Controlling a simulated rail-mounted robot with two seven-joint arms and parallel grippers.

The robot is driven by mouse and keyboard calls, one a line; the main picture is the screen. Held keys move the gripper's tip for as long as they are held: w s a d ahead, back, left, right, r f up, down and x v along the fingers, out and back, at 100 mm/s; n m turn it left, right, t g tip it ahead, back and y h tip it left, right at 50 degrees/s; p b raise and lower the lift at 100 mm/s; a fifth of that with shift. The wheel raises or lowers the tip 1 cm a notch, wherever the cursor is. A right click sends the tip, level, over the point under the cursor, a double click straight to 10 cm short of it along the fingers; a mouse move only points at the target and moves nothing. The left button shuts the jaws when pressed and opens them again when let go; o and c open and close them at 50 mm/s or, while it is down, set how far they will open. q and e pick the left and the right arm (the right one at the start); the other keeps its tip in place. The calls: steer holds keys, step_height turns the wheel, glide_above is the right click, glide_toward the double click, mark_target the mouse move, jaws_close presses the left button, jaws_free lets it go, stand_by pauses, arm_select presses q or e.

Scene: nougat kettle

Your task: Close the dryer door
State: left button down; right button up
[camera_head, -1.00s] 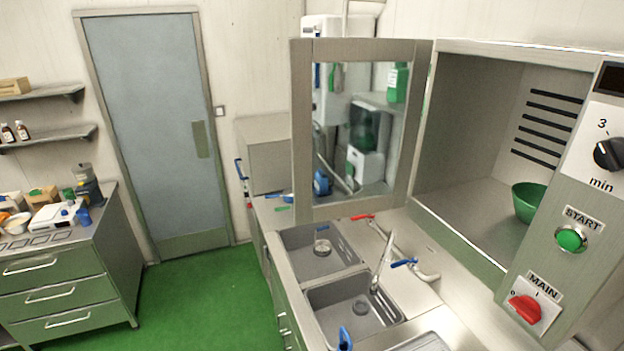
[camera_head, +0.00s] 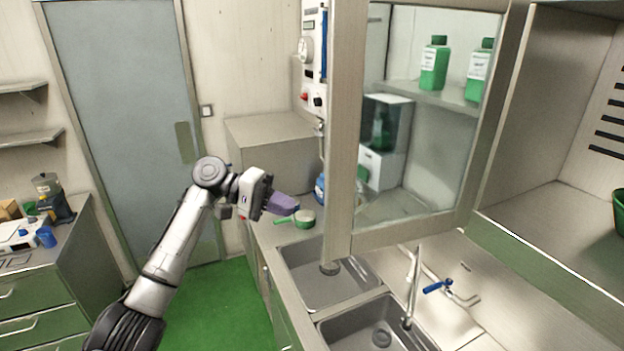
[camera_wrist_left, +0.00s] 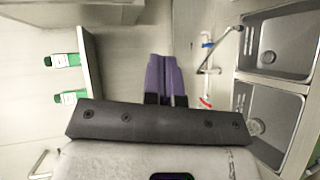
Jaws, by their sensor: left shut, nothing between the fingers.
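The dryer door (camera_head: 343,130), a metal frame with a glass pane, stands swung open from the dryer (camera_head: 550,195) at the right of the head view. Through the glass, green bottles on a shelf show. A green bowl (camera_head: 619,213) sits inside the dryer at the picture's edge. My left gripper (camera_head: 292,208), with purple fingers, is left of the door's free edge and apart from it in the picture. Its fingers (camera_wrist_left: 165,75) are shut and empty in the left wrist view. My right gripper is not in view.
Two sinks (camera_head: 318,282) with a tap (camera_head: 412,285) lie below the door. A green-handled pan (camera_head: 304,219) stands on the counter behind my left gripper. A grey cabinet (camera_head: 262,150) stands by the wall. Green floor (camera_head: 225,310) is free at left.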

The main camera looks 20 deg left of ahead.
arm_select(q)
steer(key=s+a+r+h+b, duration=0.1)
steer(key=a+r+h, duration=0.3)
steer(key=r, duration=0.9)
steer(key=s+d+p, duration=0.1)
steer(key=d+p, duration=0.2)
steer(key=d, duration=0.8)
steer(key=shift+s+d+r+y, duration=0.15)
steer(key=shift+s+r+y, duration=0.05)
steer(key=shift+s+y, duration=0.2)
